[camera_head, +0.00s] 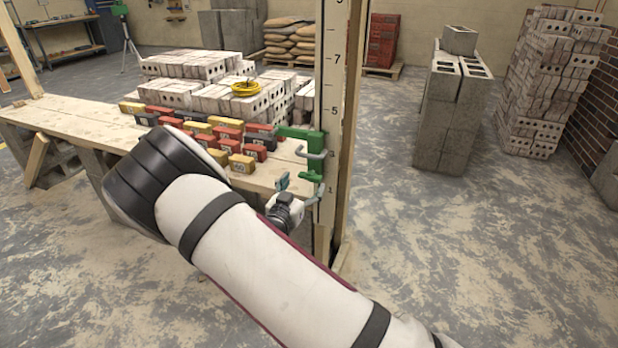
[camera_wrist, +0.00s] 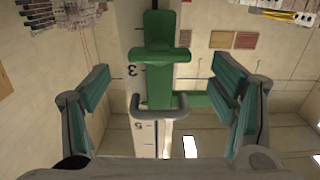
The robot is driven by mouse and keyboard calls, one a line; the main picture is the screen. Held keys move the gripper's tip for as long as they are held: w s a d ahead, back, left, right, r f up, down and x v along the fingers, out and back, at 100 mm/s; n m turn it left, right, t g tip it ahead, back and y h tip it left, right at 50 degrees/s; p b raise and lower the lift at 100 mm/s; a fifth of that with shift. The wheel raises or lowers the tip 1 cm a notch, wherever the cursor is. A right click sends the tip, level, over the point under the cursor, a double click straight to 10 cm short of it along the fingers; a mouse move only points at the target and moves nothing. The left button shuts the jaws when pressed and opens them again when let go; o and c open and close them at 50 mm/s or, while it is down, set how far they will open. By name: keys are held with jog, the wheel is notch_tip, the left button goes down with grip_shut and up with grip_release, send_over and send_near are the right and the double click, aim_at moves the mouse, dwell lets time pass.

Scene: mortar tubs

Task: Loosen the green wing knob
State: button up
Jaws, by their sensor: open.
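The green wing knob (camera_wrist: 160,54) shows in the wrist view as a short crosswise bar on a green clamp (camera_wrist: 160,90). In the head view the knob (camera_head: 310,176) sits low on the clamp (camera_head: 300,134), below a grey U-shaped handle (camera_head: 316,153). The clamp is on a pale marked pole (camera_head: 327,100). My gripper (camera_head: 299,188) is open just in front of the pole. In the wrist view the teal finger pads of my gripper (camera_wrist: 161,70) stand wide on both sides of the knob, apart from it.
A wooden plank bench (camera_head: 85,118) stands left of the pole, with several red, yellow and dark blocks (camera_head: 228,134) near the clamp. Brick stacks (camera_head: 175,95) lie behind it. Grey concrete blocks (camera_head: 450,110) stand at the right. The floor between is clear.

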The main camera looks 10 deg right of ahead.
aim_at(308, 177)
jog(key=shift+x, duration=2.5)
jog(key=c, duration=1.2)
jog(key=shift+o, duration=0.2)
